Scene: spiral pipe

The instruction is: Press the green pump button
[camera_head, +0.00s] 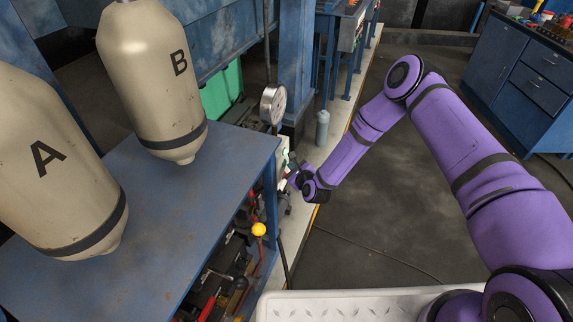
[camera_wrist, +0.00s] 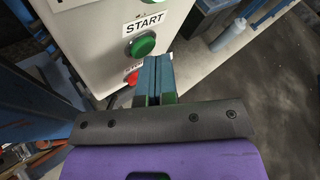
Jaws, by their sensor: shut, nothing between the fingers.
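The green pump button (camera_wrist: 142,46) sits under a START label on a white control box (camera_wrist: 90,40) in the wrist view. A red button (camera_wrist: 132,78) is below it, its label partly hidden by my fingers. My gripper (camera_wrist: 152,60) is shut and empty. Its fingertips appear just below and right of the green button; I cannot tell whether they touch it. In the head view my gripper (camera_head: 291,178) is at the side of the white box (camera_head: 282,155), and the buttons cannot be made out there.
Tanks marked A (camera_head: 50,165) and B (camera_head: 160,75) stand over a blue bench (camera_head: 150,225). A pressure gauge (camera_head: 272,104) rises beside the box. A yellow knob (camera_head: 259,229) sits below. A grey cylinder (camera_head: 322,128) stands behind. Open floor (camera_head: 385,215) lies to the right.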

